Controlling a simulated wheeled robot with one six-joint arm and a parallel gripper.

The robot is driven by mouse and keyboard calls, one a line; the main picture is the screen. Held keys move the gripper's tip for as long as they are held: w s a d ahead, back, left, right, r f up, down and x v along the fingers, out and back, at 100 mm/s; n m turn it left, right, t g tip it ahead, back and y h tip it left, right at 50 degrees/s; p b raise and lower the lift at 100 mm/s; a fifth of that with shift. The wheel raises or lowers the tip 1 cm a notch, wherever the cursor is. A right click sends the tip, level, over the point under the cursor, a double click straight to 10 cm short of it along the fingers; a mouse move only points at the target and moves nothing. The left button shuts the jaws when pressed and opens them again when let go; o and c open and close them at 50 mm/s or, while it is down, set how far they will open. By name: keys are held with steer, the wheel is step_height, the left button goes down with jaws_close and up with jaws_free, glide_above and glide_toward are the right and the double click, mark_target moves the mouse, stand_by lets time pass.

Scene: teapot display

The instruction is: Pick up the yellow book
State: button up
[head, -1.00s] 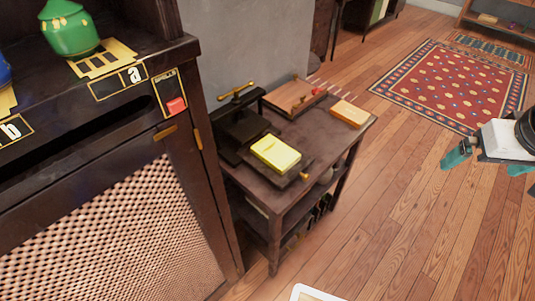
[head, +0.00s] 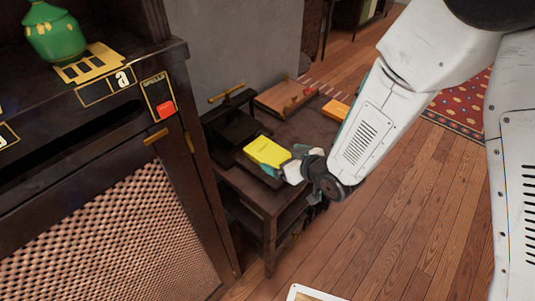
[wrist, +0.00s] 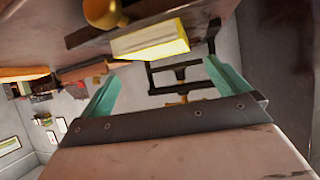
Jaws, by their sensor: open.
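The yellow book (head: 267,151) lies flat on the dark press on the small dark wooden table. In the wrist view the yellow book (wrist: 150,40) shows ahead of my gripper, beyond the fingertips and roughly between them. My gripper (head: 292,160) is at the book's right side in the head view, with its fingers partly hidden by the wrist. In the wrist view my gripper (wrist: 160,80) has its two teal fingers spread apart with nothing between them. I cannot tell whether a finger touches the book.
A dark press with a brass handle (head: 228,94) stands behind the book. A brown wooden board (head: 284,99) and an orange block (head: 336,109) lie at the table's back. A dark cabinet with a green teapot (head: 55,33) is at left.

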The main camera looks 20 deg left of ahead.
mark_target(268, 152)
steer(key=x, duration=0.7)
steer(key=shift+a+f, duration=0.1)
steer(key=shift+a, duration=0.05)
steer(key=c, duration=0.9)
